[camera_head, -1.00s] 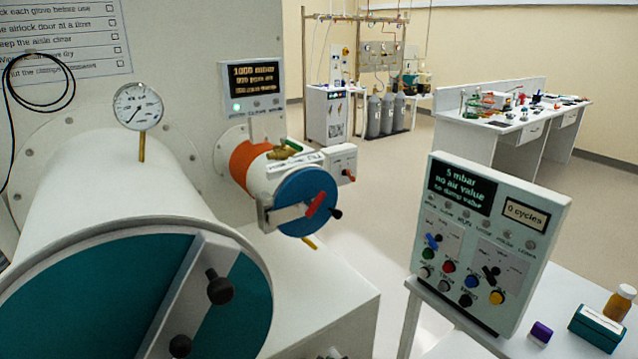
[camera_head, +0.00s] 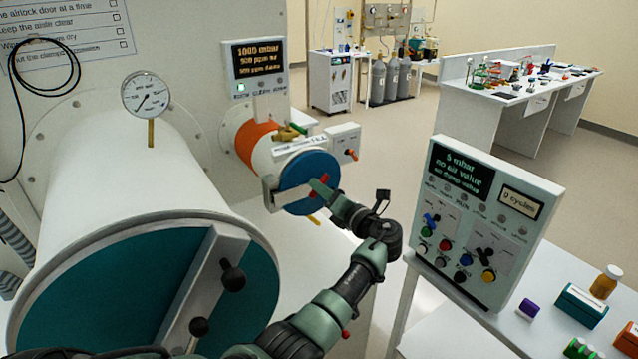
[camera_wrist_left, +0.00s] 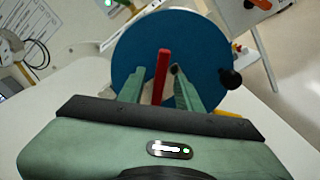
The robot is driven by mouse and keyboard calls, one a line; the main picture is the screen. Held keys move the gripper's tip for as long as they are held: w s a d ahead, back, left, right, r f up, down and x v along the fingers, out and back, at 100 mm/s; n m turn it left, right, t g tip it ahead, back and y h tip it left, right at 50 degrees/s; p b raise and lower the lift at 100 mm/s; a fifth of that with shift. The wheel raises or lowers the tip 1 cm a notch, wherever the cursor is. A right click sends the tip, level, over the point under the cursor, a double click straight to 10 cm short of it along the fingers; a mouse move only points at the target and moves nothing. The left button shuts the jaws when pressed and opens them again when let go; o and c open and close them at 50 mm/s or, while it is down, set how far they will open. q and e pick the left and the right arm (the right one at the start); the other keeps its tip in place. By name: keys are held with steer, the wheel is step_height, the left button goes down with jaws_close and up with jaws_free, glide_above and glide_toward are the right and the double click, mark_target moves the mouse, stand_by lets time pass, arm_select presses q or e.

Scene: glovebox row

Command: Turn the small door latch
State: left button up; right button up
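In the left wrist view the latch (camera_wrist_left: 162,75) is a red bar pointing up across the blue door (camera_wrist_left: 205,50). The two green fingers of my left gripper (camera_wrist_left: 160,88) stand on either side of it, apart, with gaps showing. The gripper is open around the latch; contact cannot be told. My right gripper is in neither view.
The large teal door (camera_head: 110,300) with black knobs fills the lower left. A control panel (camera_head: 478,225) stands right of my left arm. A black knob (camera_wrist_left: 231,79) sits on the small door's rim.

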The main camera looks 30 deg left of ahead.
arm_select(q)
steer(key=shift+x, duration=0.95)
jaws_close()
